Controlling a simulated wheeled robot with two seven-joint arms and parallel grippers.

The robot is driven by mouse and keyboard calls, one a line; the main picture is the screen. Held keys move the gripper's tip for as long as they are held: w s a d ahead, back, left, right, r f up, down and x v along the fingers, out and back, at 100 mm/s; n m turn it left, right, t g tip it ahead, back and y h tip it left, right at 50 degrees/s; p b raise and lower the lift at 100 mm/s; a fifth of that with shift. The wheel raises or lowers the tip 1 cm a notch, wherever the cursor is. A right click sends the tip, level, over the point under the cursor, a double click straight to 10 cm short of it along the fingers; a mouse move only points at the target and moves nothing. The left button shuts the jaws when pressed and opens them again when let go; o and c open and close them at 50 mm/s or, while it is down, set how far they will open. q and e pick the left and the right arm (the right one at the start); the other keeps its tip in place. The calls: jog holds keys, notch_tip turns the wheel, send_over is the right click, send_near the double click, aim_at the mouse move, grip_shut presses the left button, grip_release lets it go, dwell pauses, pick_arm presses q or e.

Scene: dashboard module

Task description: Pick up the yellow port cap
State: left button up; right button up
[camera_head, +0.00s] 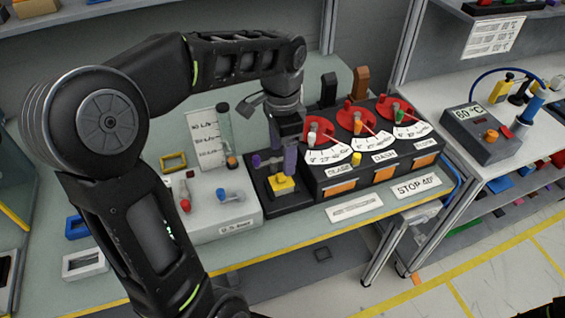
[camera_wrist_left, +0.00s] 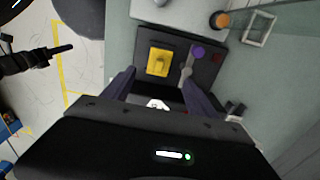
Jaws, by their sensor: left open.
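The yellow port cap (camera_head: 282,184) sits on a dark square block (camera_head: 296,199) at the left end of the dashboard module. It also shows in the left wrist view (camera_wrist_left: 158,62), as a yellow square with a raised middle. My left gripper (camera_head: 284,160) points down just above the cap in the head view. In the wrist view its two purple-grey fingers (camera_wrist_left: 160,82) are spread wide, with nothing between them. The cap lies just beyond the fingertips. A black jointed part at the wrist view's left edge looks like my right gripper (camera_wrist_left: 48,54); its jaws are unclear.
A purple knob on a lever (camera_wrist_left: 198,52) stands beside the cap. The black module with red dials (camera_head: 357,121) adjoins on the right. A white box with levers (camera_head: 223,216) is on the left. A small yellow cylinder (camera_head: 356,159) stands on the module.

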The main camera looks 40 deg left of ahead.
aim_at(281, 174)
pick_arm(q)
jog(key=shift+a+r, duration=0.1)
jog(key=shift+s+d+r, duration=0.1)
jog(key=shift+s+d, duration=0.1)
jog(key=shift+f, duration=1.35)
jog(key=shift+f+p, duration=0.25)
jog(key=shift+p, duration=0.05)
jog(key=shift+a+f+p, duration=0.1)
jog(key=shift+f+p, duration=0.5)
jog(key=shift+f, duration=1.8)
jog(key=c, duration=1.4)
